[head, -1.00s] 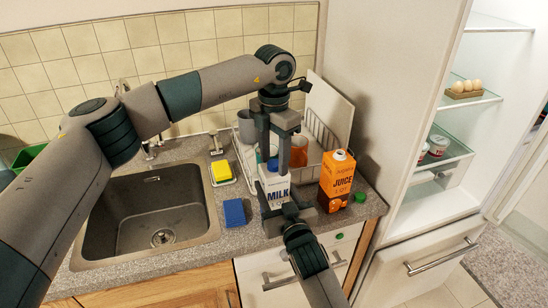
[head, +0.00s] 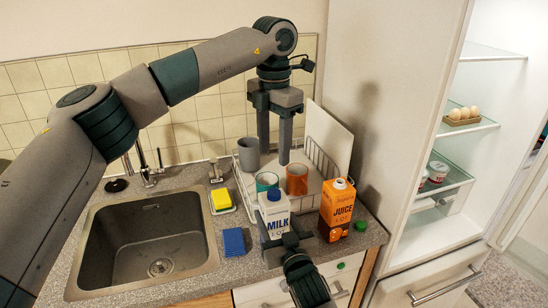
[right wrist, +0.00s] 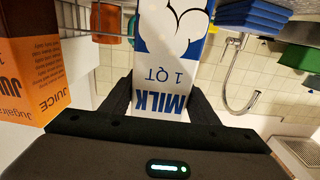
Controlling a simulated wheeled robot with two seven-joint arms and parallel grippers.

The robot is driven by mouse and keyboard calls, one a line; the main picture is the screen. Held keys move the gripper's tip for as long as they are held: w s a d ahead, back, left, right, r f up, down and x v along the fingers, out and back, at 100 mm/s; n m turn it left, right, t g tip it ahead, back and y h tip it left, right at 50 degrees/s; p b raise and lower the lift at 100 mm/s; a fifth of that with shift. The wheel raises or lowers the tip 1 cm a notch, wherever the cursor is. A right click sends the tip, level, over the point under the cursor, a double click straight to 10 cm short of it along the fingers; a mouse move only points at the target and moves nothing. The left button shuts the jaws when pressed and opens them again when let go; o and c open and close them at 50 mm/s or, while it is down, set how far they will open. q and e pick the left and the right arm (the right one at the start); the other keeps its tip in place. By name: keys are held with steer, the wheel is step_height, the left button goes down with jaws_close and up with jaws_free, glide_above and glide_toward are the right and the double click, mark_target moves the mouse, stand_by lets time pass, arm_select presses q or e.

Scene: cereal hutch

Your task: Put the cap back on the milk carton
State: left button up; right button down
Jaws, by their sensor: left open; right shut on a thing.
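The white and blue milk carton (head: 277,214) stands upright on the counter in front of the dish rack. A blue cap (head: 274,193) shows on its top; I cannot tell how tightly it sits. My right gripper (head: 281,236) is shut on the carton's lower part from the front. In the right wrist view the carton (right wrist: 170,55) is between its fingers, its top out of frame. My left gripper (head: 274,156) points down, open and empty, above and behind the carton, apart from the cap.
An orange juice carton (head: 337,207) stands right of the milk, with a green cap (head: 361,226) on the counter beside it. The dish rack (head: 320,157) holds a grey cup (head: 248,153), a teal cup (head: 267,181) and an orange cup (head: 297,179).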

arm_select(q)
steer(key=shift+r, duration=0.15)
arm_select(e)
steer(key=c, duration=0.6)
jaws_free()
steer(key=shift+s, duration=0.15)
steer(key=shift+s+d+f, duration=0.1)
steer(key=shift+s+d, duration=0.15)
steer(key=shift+s, duration=0.3)
arm_select(q)
step_height(320, 180, down, 4)
steer(key=b, duration=0.4)
steer(key=shift+f, duration=0.25)
arm_select(e)
steer(key=shift+v, duration=7.95)
steer(key=shift+s+d, duration=0.1)
